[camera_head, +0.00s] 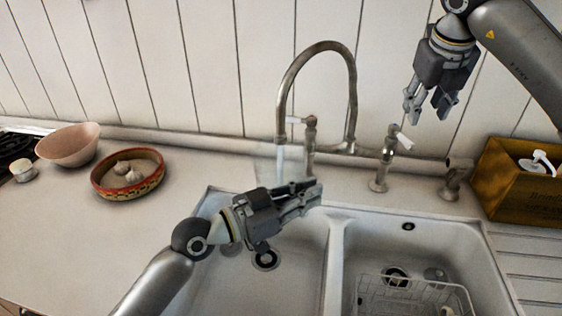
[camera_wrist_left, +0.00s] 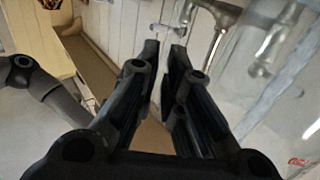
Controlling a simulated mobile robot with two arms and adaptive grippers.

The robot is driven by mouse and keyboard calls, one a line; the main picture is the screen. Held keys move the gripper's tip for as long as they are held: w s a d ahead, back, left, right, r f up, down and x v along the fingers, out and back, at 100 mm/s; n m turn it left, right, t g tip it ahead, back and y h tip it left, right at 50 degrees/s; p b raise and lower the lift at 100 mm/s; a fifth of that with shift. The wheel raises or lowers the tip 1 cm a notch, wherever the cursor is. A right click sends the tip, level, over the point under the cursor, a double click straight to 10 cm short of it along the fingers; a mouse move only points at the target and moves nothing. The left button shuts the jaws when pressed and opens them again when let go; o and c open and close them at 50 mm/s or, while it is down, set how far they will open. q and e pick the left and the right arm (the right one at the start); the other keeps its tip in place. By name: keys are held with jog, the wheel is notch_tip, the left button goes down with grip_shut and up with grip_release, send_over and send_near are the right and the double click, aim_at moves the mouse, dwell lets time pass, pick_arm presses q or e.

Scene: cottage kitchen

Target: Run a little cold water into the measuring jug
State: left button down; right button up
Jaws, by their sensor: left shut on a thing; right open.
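The clear measuring jug (camera_head: 262,165) is faint in the head view, under the end of the spout and behind my left gripper. In the left wrist view the jug (camera_wrist_left: 285,110) fills the right side, with a red mark low down. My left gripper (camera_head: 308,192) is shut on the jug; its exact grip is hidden. The metal tap (camera_head: 353,90) has an arched spout. A pale vertical streak below the spout looks like water. One white-levered handle (camera_head: 310,130) stands left, another (camera_head: 390,155) right. My right gripper (camera_head: 428,108) is open and empty, above the right handle.
The double sink (camera_head: 337,265) lies below, with a wire rack (camera_head: 415,295) in its right basin. A wooden box (camera_head: 520,190) stands right. A patterned bowl (camera_head: 128,180) with garlic and a pink bowl (camera_head: 68,145) stand left. The left front counter is clear.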

jog(key=shift+w, duration=0.1)
pick_arm(q)
jog(key=s+a, duration=0.2)
jog(key=s, duration=0.7)
jog(key=shift+s+a, duration=0.2)
jog(key=shift+a, duration=0.15)
pick_arm(e)
jog(key=shift+c, duration=0.2)
